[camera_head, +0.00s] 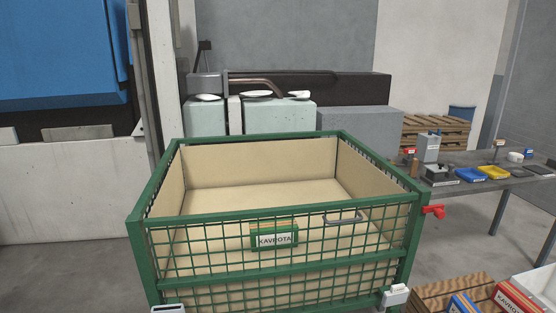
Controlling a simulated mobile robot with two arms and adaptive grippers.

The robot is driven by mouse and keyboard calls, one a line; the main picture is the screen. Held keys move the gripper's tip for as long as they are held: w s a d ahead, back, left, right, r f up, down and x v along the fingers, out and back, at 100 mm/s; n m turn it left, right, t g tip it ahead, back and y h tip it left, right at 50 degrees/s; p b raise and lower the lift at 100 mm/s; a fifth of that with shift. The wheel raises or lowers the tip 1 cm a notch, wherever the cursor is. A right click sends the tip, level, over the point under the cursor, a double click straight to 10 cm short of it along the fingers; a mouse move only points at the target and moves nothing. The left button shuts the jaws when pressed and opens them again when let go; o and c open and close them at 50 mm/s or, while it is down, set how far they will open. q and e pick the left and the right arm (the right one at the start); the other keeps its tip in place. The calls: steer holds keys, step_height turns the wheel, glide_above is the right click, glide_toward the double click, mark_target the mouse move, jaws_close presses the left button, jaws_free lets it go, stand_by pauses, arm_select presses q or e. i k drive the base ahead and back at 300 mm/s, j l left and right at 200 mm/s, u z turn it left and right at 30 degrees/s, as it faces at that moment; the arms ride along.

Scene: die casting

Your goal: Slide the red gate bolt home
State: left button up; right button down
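The red bolt (433,210) sticks out to the right from the outer side of the right front post of a green mesh cage. The cage's front mesh gate (210,250) stands upright and looks level with the frame. I cannot tell from here how far the bolt is engaged. A grey handle (343,217) and a label plate reading KAVROTA (274,240) are on the gate.
The cage has beige lining (260,163) and looks empty. White-grey parts (396,295) show low at its front corners; I cannot tell what they are. A grey table (480,187) with trays stands right.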

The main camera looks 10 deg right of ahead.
mark_target(438, 210)
steer(key=z, duration=1.25)
